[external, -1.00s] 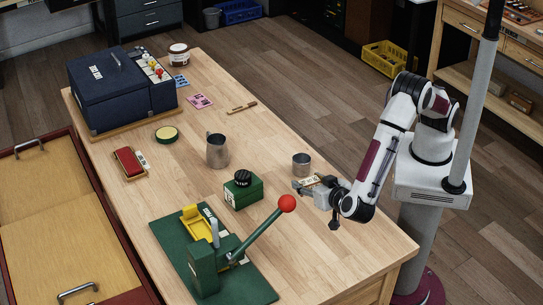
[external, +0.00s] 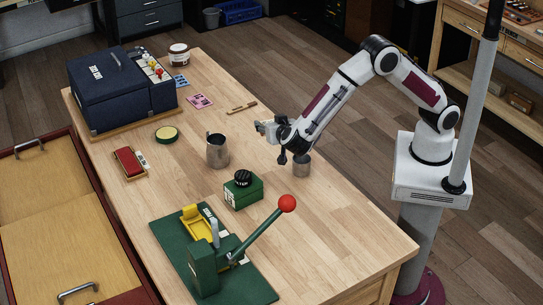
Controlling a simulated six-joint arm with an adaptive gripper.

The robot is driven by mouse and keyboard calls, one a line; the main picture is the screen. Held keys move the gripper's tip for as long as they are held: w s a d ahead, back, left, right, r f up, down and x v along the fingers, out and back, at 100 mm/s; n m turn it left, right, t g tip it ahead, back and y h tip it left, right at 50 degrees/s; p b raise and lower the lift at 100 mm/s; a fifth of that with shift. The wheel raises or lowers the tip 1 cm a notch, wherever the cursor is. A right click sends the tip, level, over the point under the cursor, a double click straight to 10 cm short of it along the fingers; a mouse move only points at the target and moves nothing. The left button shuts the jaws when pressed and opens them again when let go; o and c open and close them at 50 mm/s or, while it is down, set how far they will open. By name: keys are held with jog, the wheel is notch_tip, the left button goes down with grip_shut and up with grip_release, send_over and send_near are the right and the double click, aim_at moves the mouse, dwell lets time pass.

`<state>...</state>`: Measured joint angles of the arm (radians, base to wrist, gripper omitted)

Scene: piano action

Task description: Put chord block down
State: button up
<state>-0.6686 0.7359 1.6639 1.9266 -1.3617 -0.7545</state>
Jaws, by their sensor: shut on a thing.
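My gripper (external: 266,129) is raised over the middle of the table, behind and to the right of the tall metal jug. It is shut on a small block, which I take to be the chord block. The block is mostly hidden by the fingers and too small to make out clearly. It is held clear of the wooden table (external: 335,215).
A metal jug (external: 217,152), a small metal cup (external: 302,166) and a green box with a black knob (external: 243,191) stand near my gripper. A green lever press (external: 212,262) is at the front. A dark blue case (external: 108,90) stands at the back left. A wooden stick (external: 242,108) lies behind.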

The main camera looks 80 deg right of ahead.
jog(key=shift+w+d+r+n+t+y, duration=0.85)
jog(key=shift+w+d, duration=1.45)
jog(key=shift+d, duration=2.5)
jog(key=shift+w+d+r+n+t+y, duration=0.75)
jog(key=shift+w+d, duration=1.55)
jog(key=shift+d, duration=2.5)
jog(key=shift+w+d+r+n+t+y, duration=0.45)
jog(key=shift+w+d+n, duration=1.3)
jog(key=shift+d, duration=3.05)
jog(key=a+f+n+t+y, duration=0.2)
jog(key=a+f+n+y, duration=0.3)
jog(key=a+f, duration=0.5)
jog(key=shift+s+a+y, duration=0.25)
jog(key=shift+s+y, duration=0.2)
jog(key=shift+y, duration=0.7)
jog(key=shift+t, duration=0.25)
jog(key=shift+f, duration=2.85)
